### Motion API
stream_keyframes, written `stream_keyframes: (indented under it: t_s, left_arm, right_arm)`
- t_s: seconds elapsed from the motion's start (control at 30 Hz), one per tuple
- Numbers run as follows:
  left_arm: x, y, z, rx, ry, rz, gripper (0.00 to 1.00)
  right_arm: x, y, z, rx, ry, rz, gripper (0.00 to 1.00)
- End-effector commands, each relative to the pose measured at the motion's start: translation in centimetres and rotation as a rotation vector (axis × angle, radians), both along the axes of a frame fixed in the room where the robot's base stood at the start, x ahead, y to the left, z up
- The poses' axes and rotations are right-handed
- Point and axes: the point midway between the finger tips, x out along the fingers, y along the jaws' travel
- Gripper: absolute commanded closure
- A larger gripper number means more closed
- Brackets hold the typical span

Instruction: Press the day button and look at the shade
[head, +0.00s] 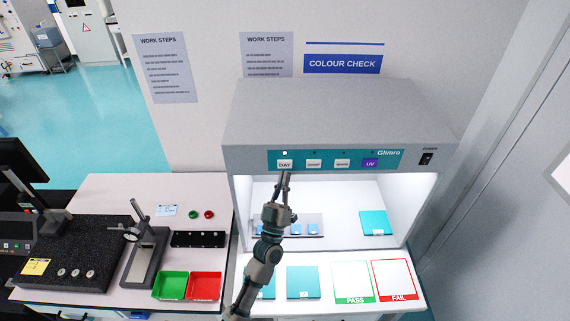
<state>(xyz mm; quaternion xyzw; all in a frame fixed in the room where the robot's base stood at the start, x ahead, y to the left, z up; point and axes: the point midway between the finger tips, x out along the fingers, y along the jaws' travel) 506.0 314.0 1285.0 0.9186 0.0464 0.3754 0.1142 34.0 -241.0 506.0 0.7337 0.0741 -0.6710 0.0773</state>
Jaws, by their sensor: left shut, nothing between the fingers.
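The day button (285,164) is a pale key marked DAY at the left of the teal strip on the grey light booth (340,115). A small lamp (285,153) above it glows white. My left gripper (286,178) is shut and empty, with its tips just below the day button; I cannot tell whether they touch it. The booth inside is brightly lit. A teal sample (375,222) stands at its right. A grey holder (314,225) with small blue patches is partly hidden behind my gripper. My right gripper is not in view.
More buttons, including a purple UV one (370,163), and a power switch (426,158) line the booth front. A teal plate (303,282), a PASS frame (353,281) and a FAIL frame (395,280) lie before it. Green (171,285) and red (205,286) trays sit left.

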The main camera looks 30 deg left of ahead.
Motion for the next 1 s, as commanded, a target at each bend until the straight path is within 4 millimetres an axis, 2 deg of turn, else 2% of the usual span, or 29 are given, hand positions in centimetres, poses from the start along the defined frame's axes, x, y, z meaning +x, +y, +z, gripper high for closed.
stream_keyframes:
  t_s: [0.37,1.0]
  left_arm:
    - [-2.8,-1.7,0.1,0.000,0.000,0.000,1.00]
    - [-2.9,-1.8,0.1,0.000,0.000,0.000,1.00]
  right_arm:
    - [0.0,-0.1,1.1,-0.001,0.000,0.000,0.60]
    - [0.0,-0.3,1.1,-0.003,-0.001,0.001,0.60]
